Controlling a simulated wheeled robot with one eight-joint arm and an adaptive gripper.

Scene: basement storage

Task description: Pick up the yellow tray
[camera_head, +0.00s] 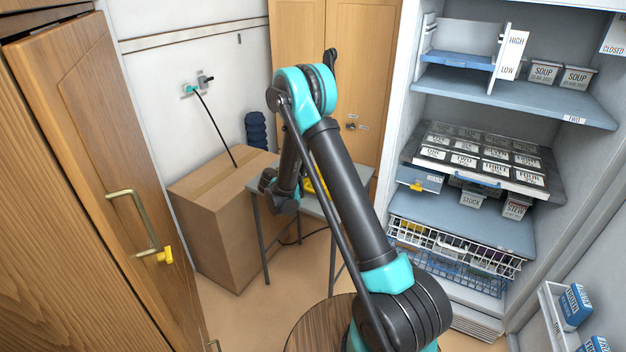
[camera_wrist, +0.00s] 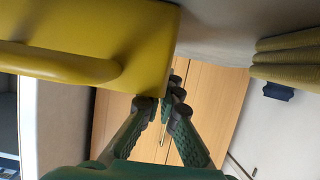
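The yellow tray (camera_head: 313,187) rests on a small grey table, and my arm hides part of it in the head view. In the wrist view, the tray (camera_wrist: 90,45) fills the upper left, with a rounded raised ridge along its side. My gripper (camera_wrist: 160,101) has its two dark green fingers slanting together, with the tips close to each other at the tray's lower right corner. I cannot tell whether the tips touch the tray or have its edge between them. In the head view the fingers are not clear.
The grey table (camera_head: 351,177) stands between a cardboard box (camera_head: 222,247) and shelves (camera_head: 480,226) with containers and wire baskets. A wooden cabinet (camera_head: 373,45) is behind. A round wooden stool top (camera_head: 312,330) is in front. A wooden door (camera_head: 95,150) is at the left.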

